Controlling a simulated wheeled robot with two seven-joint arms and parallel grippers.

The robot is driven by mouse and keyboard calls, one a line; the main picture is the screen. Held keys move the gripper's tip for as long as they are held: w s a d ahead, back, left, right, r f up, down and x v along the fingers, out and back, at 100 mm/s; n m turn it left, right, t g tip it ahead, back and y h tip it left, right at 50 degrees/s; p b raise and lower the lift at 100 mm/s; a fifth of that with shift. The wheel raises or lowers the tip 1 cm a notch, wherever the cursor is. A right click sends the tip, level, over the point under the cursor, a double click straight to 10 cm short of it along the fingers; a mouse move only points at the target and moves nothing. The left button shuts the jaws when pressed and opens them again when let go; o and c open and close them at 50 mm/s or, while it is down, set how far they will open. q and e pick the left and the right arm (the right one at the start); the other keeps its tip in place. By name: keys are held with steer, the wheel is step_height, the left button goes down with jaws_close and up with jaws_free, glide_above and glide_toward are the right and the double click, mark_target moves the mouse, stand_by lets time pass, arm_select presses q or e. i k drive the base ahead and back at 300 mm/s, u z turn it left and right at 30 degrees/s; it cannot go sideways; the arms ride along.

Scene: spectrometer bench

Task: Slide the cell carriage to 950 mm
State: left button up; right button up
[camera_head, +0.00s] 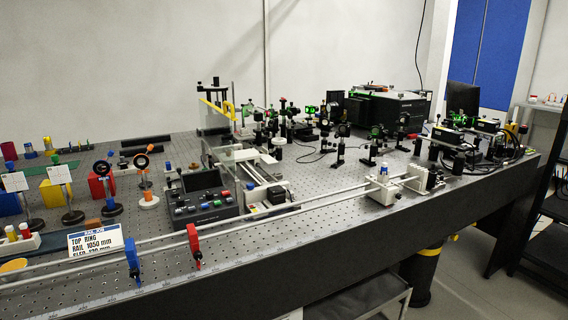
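A twin-rod rail (285,205) runs along the front of the perforated bench, from the lower left up to the right. A white block (383,192), which looks like the cell carriage, sits on the rail near its right end, with a small white and blue piece on top. A pale scale strip (110,298) lies along the bench's front edge; its numbers are too small to read. A card (95,241) at the left reads "TOP RING", "RAIL 1050 mm" and a partly hidden "SLED" line. Neither of my grippers is in view.
A blue clamp (132,260) and a red clamp (194,246) stand on the rail's left part. A dark control box with buttons (205,205) sits behind the rail. The rail between the red clamp and white block looks clear. Optics mounts crowd the back.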

mark_target(386, 196)
steer(key=z, duration=2.4)
steer(key=i, duration=1.8)
steer(key=u, duration=2.95)
